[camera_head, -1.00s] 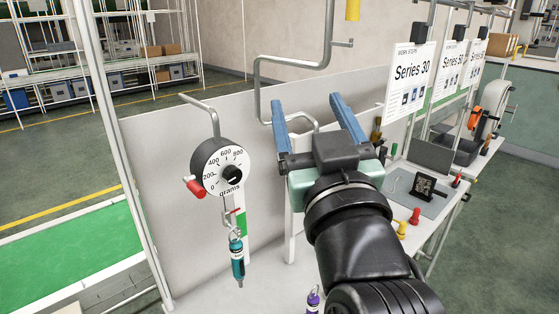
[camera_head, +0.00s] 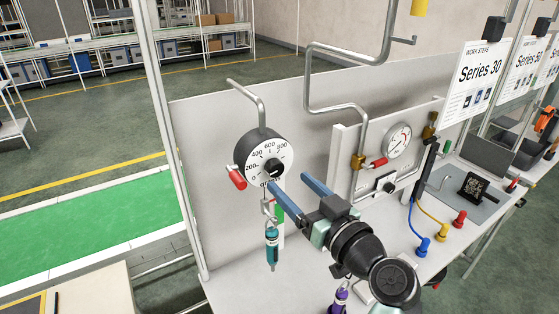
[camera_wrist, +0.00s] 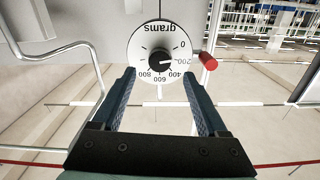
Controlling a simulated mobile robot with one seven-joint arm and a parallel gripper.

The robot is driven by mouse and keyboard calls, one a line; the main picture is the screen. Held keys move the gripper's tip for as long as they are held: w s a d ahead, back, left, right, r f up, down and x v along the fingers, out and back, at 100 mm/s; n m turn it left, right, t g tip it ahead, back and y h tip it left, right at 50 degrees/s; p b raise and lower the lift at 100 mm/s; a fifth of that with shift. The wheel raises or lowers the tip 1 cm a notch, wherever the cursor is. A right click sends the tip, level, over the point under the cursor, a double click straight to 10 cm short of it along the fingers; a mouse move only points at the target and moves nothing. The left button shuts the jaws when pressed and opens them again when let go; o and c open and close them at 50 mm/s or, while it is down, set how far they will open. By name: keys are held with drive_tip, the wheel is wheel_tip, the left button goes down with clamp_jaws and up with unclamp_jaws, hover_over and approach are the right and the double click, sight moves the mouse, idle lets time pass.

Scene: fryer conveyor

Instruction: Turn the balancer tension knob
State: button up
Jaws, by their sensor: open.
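The balancer (camera_head: 258,152) is a round dial with a white face marked in grams and a black rim, hung from a bent grey pipe. Its black tension knob (camera_head: 274,168) sits at the dial's centre. My gripper (camera_head: 288,183) is open and empty, its two blue fingers pointing at the dial from the front right. In the wrist view the fingers (camera_wrist: 159,76) reach the dial's scale edge on either side, with the knob (camera_wrist: 160,60) centred between and beyond them. I see no contact with the knob. The picture there is upside down.
A red handle (camera_head: 237,178) sticks out from the dial's side. A teal screwdriver (camera_head: 272,245) hangs below it. A pressure gauge (camera_head: 397,140) with a red valve lever is on the panel to the right. A purple tool (camera_head: 340,296) stands on the bench below my arm.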

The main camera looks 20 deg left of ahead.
sight(277, 170)
drive_tip(key=p+x, duration=0.1)
drive_tip(key=x, duration=0.4)
drive_tip(key=shift+w+a+p, duration=0.2)
drive_tip(key=shift+w+p, duration=0.05)
drive_tip(key=shift+p, duration=0.15)
drive_tip(key=shift+c, duration=0.2)
clamp_jaws()
